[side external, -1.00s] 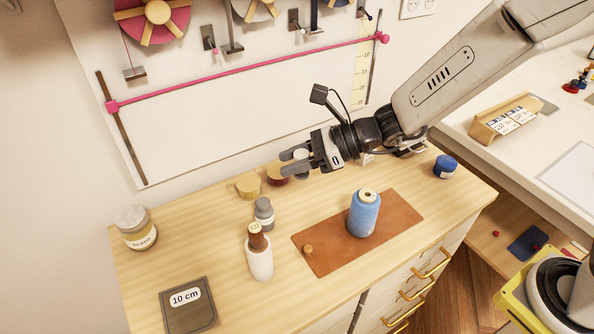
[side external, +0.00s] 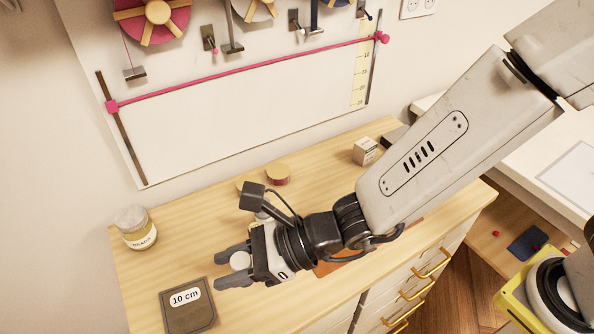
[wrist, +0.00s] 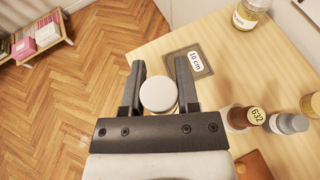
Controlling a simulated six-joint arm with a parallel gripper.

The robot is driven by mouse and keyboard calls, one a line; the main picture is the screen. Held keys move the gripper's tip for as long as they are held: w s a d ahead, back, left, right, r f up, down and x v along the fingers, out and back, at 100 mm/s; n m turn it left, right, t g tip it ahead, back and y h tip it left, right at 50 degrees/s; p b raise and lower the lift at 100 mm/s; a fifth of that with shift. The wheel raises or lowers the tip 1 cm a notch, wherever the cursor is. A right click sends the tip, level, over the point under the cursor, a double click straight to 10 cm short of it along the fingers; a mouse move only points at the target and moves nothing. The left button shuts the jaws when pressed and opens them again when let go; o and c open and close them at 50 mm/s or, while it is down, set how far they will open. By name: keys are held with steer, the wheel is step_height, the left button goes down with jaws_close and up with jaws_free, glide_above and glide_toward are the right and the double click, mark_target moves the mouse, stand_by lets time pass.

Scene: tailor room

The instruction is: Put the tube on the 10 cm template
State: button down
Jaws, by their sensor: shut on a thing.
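My gripper (side external: 220,267) is shut on a white round-topped tube (side external: 240,262), held above the front left part of the wooden top. In the wrist view the tube's white end (wrist: 158,95) shows between the two fingers (wrist: 159,68). The 10 cm template (side external: 190,320) is a dark grey square with a white label, lying flat at the front left corner. It is to the lower left of my gripper. In the wrist view the template (wrist: 174,69) lies just beyond the fingertips, with a gap to the tube.
A labelled jar (side external: 136,229) stands at the back left. In the wrist view, a brown-topped 632 spool (wrist: 240,118) and a grey bottle (wrist: 288,123) stand right of my gripper. Flat round tins (side external: 277,175) and a small box (side external: 366,152) are further back. My arm hides much of the top.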

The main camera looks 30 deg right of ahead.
steer(key=shift+s+a+f, duration=0.1)
steer(key=shift+s+f, duration=0.05)
steer(key=shift+f, duration=2.35)
glide_above(180, 309)
steer(key=s+d, duration=0.1)
step_height(180, 309, down, 8)
steer(key=shift+s+d+f, duration=0.1)
steer(key=shift+w+a+f, duration=0.4)
steer(key=shift+a+f, duration=0.05)
steer(key=shift+f, duration=0.15)
steer(key=shift+w+a+f, duration=0.2)
steer(key=shift+f, duration=1.6)
steer(key=shift+f, duration=0.15)
